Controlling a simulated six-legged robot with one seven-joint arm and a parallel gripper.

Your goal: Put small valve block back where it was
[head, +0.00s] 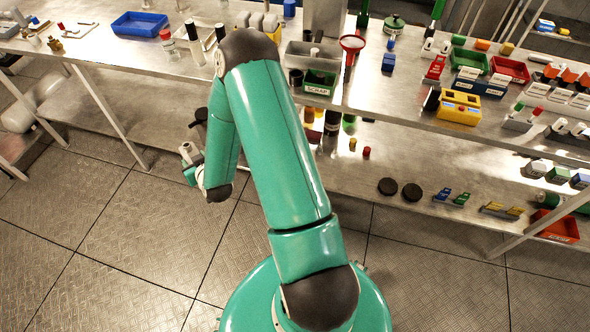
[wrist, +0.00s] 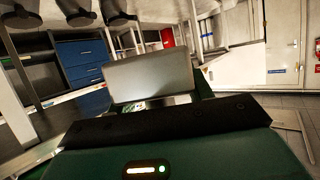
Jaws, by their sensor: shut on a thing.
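My gripper (head: 193,163) hangs low on the left in the head view, in front of the bench and above the floor. It is shut on a small grey block, which I take to be the small valve block (wrist: 150,76). In the wrist view this block fills the middle, just beyond the dark front edge of my gripper. In the head view only a small pale part at the gripper's end shows, so the grip is hard to make out. The block is apart from the bench.
The metal workbench (head: 120,50) carries a blue tray (head: 139,24), a green scrap bin (head: 320,82), a red funnel (head: 352,43) and a yellow bin (head: 459,107). A lower shelf (head: 330,170) holds black discs (head: 400,190). The floor (head: 110,240) in front is clear.

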